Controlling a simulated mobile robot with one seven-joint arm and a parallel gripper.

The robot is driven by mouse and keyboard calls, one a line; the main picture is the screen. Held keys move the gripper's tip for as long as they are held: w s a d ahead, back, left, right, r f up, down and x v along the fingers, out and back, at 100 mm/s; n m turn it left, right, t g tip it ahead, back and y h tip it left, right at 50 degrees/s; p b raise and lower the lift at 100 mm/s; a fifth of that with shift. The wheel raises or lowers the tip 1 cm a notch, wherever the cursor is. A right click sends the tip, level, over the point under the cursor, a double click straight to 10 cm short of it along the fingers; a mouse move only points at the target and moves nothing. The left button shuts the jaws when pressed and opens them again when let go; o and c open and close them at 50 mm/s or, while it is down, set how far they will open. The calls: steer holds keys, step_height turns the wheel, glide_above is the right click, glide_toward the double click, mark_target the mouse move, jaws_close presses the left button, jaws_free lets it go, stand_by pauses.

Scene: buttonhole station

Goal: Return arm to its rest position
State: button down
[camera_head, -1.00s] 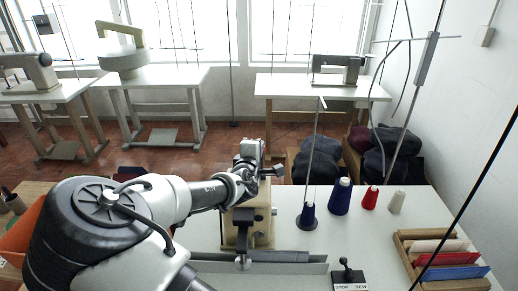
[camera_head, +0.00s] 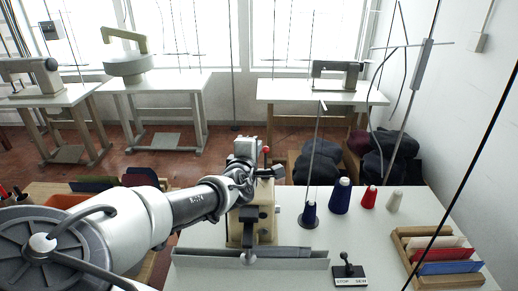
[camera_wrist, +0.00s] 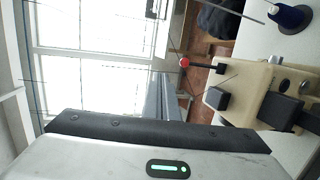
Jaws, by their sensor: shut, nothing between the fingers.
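My arm reaches in from the lower left of the head view. My gripper (camera_head: 248,147) is at its end, behind the top of the beige buttonhole machine (camera_head: 236,230) and partly hidden by my wrist. In the wrist view its grey fingers (camera_wrist: 160,103) are together, with nothing between them. The machine (camera_wrist: 238,97) stands to the right there, apart from the fingers. Its red ball knob (camera_head: 266,150) shows right beside my gripper in the head view. In the wrist view the knob (camera_wrist: 184,62) is just right of the fingers.
Thread cones, such as a blue one (camera_head: 341,196) and a red one (camera_head: 369,198), stand right of the machine. A small lever box (camera_head: 348,276) is at the front. A wooden rack (camera_head: 407,246) holds coloured pieces at the right. Thin poles rise above the table.

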steer(key=shift+s+a+r, duration=0.1)
steer(key=shift+s+r, duration=0.35)
steer(key=shift+s, duration=0.2)
